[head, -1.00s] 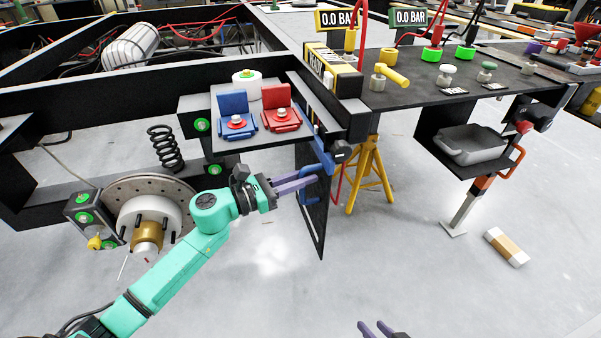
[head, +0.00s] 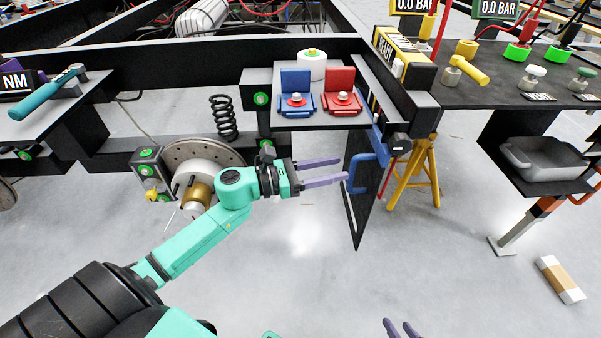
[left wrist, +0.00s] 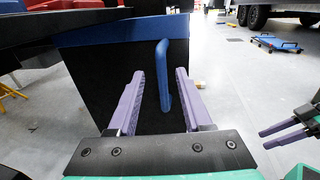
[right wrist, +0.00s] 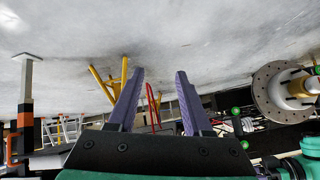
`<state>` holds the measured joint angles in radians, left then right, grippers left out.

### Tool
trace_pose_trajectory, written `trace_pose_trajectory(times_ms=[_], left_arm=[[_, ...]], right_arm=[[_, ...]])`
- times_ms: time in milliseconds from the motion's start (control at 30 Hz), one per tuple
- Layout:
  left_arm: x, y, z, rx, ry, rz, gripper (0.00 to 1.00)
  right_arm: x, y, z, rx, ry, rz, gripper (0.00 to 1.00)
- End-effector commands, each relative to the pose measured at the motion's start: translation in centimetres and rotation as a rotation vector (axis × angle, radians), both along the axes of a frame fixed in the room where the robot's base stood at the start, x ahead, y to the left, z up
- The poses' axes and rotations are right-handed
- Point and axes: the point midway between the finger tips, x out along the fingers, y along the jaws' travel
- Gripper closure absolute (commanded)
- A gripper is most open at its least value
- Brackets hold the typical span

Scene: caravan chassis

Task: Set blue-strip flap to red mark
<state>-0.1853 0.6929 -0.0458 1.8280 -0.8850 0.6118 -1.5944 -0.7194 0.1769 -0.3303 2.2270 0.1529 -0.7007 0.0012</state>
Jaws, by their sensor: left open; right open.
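The flap (head: 357,215) is a dark panel hanging below the chassis edge in the head view. A blue strip (left wrist: 110,32) runs along its top in the left wrist view. Its blue handle (head: 372,172) sticks out toward the left; it also shows in the left wrist view (left wrist: 162,70), between the fingers in the picture. My left gripper (head: 343,169) is open, its fingertips just left of the handle and not closed on it. My right gripper (head: 399,326) is open and empty at the bottom edge, low over the floor. I cannot pick out the red mark with certainty.
Blue (head: 296,80) and red (head: 340,80) blocks stand on a shelf above the left gripper. A yellow stand (head: 420,175) is right of the flap. A brake disc (head: 180,160) and spring (head: 223,117) are to the left. Open floor lies below the flap.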

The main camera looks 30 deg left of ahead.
Motion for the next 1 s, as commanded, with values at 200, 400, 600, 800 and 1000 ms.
trace_pose_trajectory(times_ms=[200,400,600,800,1000], left_arm=[[-4.3,4.5,-0.1,0.000,0.004,0.002,0.50],[-6.3,6.6,0.0,0.001,0.000,0.000,0.50],[-6.4,6.7,0.0,0.002,-0.002,0.000,0.50],[-6.4,6.7,0.0,0.001,-0.001,0.000,0.50],[-6.0,6.7,-0.1,-0.097,0.058,0.045,0.50]], right_arm=[[-0.5,-0.6,0.1,-0.024,0.044,0.000,0.50],[-0.6,-1.1,0.3,-0.044,0.067,0.003,0.50],[-0.7,-1.1,0.3,-0.047,0.071,0.004,0.50],[-0.6,-1.1,0.3,-0.046,0.070,0.005,0.50],[-0.6,-1.1,0.3,-0.047,0.068,0.006,0.50]])
